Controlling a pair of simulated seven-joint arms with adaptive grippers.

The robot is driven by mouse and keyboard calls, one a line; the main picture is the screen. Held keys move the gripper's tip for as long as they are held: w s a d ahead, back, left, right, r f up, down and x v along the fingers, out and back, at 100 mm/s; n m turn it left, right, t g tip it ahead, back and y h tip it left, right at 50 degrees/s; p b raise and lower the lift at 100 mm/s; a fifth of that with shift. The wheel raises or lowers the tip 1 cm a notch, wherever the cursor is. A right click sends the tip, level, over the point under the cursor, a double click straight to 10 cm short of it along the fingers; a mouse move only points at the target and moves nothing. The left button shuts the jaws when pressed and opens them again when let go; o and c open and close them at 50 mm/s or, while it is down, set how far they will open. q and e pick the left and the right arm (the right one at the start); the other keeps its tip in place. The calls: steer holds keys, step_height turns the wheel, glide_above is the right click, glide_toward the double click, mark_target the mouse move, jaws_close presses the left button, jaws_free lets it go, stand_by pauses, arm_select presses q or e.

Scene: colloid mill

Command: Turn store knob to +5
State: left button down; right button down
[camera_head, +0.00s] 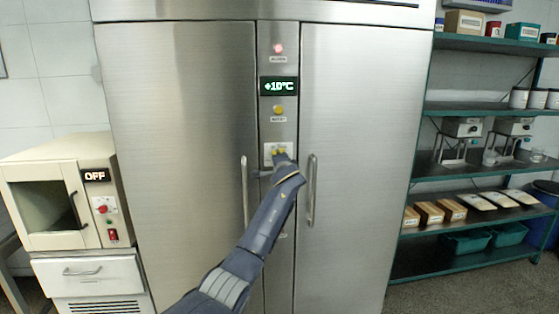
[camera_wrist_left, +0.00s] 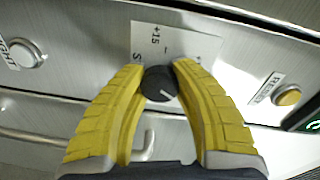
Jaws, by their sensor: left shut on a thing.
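The store knob (camera_wrist_left: 160,84) is a small round black dial with a white pointer line in the left wrist view. The line points toward the bottom of that picture, slightly right. A white scale plate (camera_wrist_left: 152,38) behind it shows "+15"; its other marks are mostly hidden. My left gripper (camera_wrist_left: 160,76) is shut on the knob, one yellow finger at each side. In the head view, my left gripper (camera_head: 279,154) covers the knob at the centre strip of the steel cabinet. My right gripper is out of view.
A red alarm lamp (camera_head: 278,48) and a yellow button (camera_head: 278,109) sit above on the strip. Door handles (camera_head: 312,190) flank my arm closely. A cream oven (camera_head: 66,190) stands at left, green shelves (camera_head: 470,110) at right.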

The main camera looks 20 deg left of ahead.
arm_select(q)
steer(key=shift+a+f, duration=0.2)
steer(key=c, duration=1.2)
jaws_free()
steer(key=shift+a, duration=0.1)
steer(key=o, duration=0.3)
steer(key=shift+r, duration=0.15)
steer(key=shift+d, duration=0.2)
steer(key=v, duration=1.2)
